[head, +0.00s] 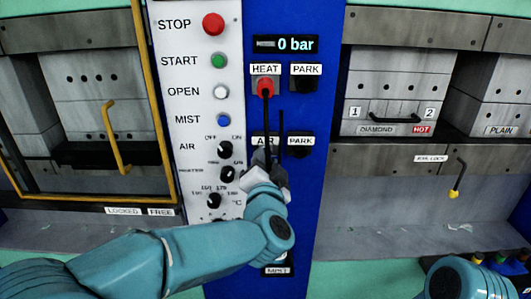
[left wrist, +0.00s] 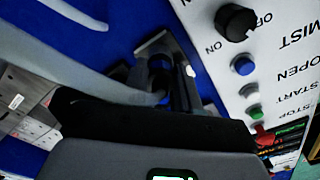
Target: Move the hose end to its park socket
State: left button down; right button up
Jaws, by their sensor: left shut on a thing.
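My left gripper (head: 265,168) is shut in front of the socket labelled AIR on the blue panel (head: 325,25). In the left wrist view my fingers (left wrist: 168,75) close around a dark, blue-ended hose end (left wrist: 160,64). My gripper hides most of the AIR socket, so I cannot tell whether the hose end is seated in it. The lower PARK socket (head: 301,150), black, is just to the right of my gripper. Above, a red hose end (head: 265,87) sits at HEAT with its black hose hanging down. The upper PARK socket (head: 305,83) is beside it.
A white control panel (head: 180,90) with buttons and knobs stands left of the blue panel. A yellow-framed press door (head: 148,100) is at the left. A yellow-tipped handle (head: 457,180) hangs farther right.

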pick_arm(q)
jog(key=shift+s, duration=0.15)
jog(key=shift+s+r, duration=0.1)
jog(key=shift+s, duration=0.5)
jog(key=shift+s, duration=0.15)
jog(key=shift+s, duration=0.55)
jog(key=shift+s, duration=0.2)
jog(key=shift+s, duration=2)
